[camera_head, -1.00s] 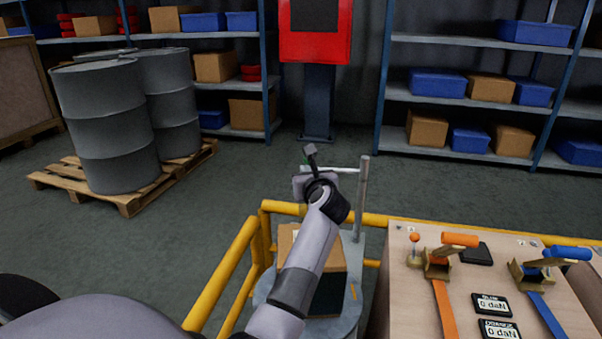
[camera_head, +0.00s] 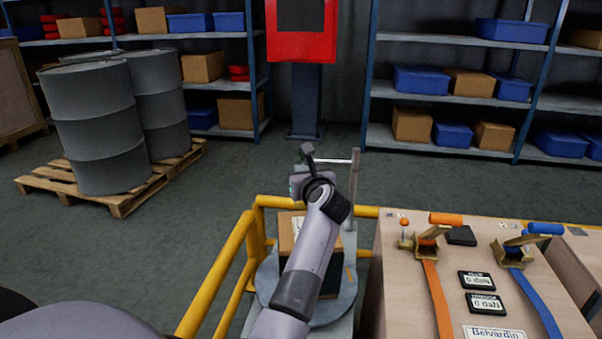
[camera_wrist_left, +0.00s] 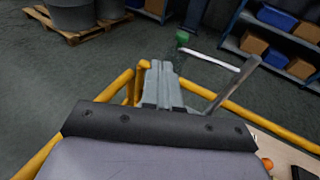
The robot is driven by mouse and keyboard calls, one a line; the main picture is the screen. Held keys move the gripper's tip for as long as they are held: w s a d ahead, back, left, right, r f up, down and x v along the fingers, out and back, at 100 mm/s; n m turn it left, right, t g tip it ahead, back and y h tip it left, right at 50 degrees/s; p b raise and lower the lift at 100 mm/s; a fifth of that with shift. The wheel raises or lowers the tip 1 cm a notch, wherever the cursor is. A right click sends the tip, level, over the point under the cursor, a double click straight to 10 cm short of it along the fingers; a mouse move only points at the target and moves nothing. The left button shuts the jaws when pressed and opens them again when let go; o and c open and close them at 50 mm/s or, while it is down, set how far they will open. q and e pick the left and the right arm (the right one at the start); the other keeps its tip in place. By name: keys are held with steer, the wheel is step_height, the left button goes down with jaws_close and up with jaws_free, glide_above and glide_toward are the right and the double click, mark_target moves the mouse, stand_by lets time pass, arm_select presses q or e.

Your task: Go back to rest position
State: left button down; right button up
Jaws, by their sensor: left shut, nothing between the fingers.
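My left arm reaches forward in the middle of the head view. Its gripper (camera_head: 298,184) is beyond the wrist, partly hidden by it, above the yellow railing (camera_head: 236,262) and left of a grey upright post (camera_head: 353,190). In the left wrist view the gripper's grey fingers (camera_wrist_left: 163,72) lie side by side, shut and empty. A light horizontal bar (camera_wrist_left: 208,60) with a green end runs from the post, close beyond the fingertips in the picture. I cannot tell whether they touch. My right gripper is not in view.
Below my forearm, a cardboard box (camera_head: 287,232) stands on a round grey platform (camera_head: 268,283). On the right is a wooden table (camera_head: 400,290) with an orange lever (camera_head: 445,219), a blue lever (camera_head: 544,228) and small displays. Barrels on a pallet stand left, shelves behind.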

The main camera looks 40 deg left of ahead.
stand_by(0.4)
arm_select(q)
steer(key=s+d+f+m+t+h+p, duration=0.25)
steer(key=s+d+m+t+h, duration=0.35)
steer(key=m, duration=0.9)
steer(key=s+d+f+m+t+h+p, duration=0.3)
steer(key=d+m, duration=0.5)
steer(key=m, duration=0.7)
steer(key=s+d+f+m+g+h, duration=0.3)
steer(key=s+d+f+m+g, duration=0.1)
steer(key=s+f+m, duration=0.4)
steer(key=s+d+f+m+g+h+p, duration=0.1)
steer(key=s+d+f+m+g+h, duration=0.2)
steer(key=s+f+m, duration=0.6)
steer(key=s+d+m, duration=0.2)
steer(key=s, duration=0.2)
steer(key=shift+s+d+g, duration=0.2)
steer(key=shift+d+g, duration=0.2)
